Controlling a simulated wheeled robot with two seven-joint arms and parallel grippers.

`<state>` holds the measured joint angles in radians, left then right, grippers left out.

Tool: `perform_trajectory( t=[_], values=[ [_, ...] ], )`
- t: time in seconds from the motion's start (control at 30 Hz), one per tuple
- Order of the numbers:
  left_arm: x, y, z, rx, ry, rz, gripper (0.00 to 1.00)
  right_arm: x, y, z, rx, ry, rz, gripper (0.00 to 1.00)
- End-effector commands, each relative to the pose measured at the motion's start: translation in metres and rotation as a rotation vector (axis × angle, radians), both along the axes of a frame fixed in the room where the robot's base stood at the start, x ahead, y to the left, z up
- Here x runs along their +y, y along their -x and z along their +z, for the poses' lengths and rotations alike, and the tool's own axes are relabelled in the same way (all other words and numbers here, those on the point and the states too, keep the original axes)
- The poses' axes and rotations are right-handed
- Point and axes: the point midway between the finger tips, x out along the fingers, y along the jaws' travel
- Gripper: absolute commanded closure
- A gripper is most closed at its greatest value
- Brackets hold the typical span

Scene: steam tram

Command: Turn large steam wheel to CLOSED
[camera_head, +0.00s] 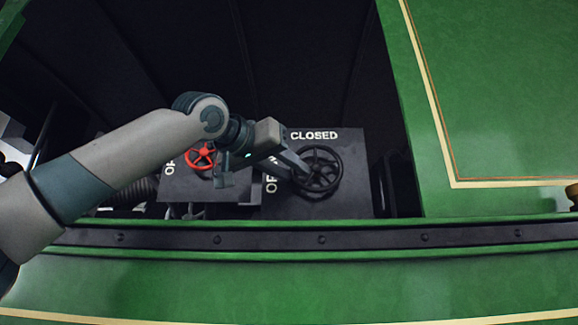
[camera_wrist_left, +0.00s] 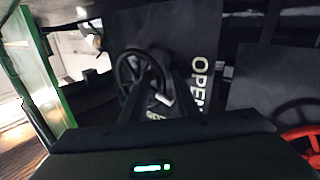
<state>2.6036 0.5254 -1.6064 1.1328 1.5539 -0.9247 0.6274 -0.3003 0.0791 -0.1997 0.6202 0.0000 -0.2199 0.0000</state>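The large steam wheel (camera_head: 330,178) is black and spoked, on a dark panel with CLOSED (camera_head: 313,135) printed above it and a partly hidden OPEN label at its left. My left gripper (camera_head: 302,172) reaches in from the left, its fingertips at the wheel's left side. In the left wrist view the wheel (camera_wrist_left: 140,58) lies just past the fingertips (camera_wrist_left: 158,97), which stand apart. I cannot tell whether they touch the rim. My right gripper is not in view.
A smaller red wheel (camera_head: 203,150) sits on another panel (camera_head: 180,185) behind my left arm; its edge shows in the left wrist view (camera_wrist_left: 308,140). A green tram side with a dark riveted rail (camera_head: 330,237) runs below the opening, and a green panel (camera_head: 500,90) bounds it at right.

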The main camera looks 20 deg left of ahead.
Motion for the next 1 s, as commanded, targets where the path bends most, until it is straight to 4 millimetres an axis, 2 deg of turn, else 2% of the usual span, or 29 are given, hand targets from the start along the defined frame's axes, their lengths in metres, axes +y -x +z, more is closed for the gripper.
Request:
perform_trajectory(
  t=[0.17,0.27,0.3,1.0],
  values=[
    [0.0002,0.0000,-0.0002,0.000,0.000,0.000,0.72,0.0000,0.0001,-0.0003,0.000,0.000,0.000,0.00],
    [0.0002,0.0001,-0.0001,0.000,0.000,0.000,0.96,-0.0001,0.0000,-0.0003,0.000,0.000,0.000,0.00],
    [0.0003,0.0002,-0.0001,0.000,0.000,0.000,1.00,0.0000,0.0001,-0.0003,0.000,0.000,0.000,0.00],
    [0.0005,0.0005,0.0002,0.000,0.000,0.001,1.00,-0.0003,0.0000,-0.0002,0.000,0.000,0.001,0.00]
  ],
)
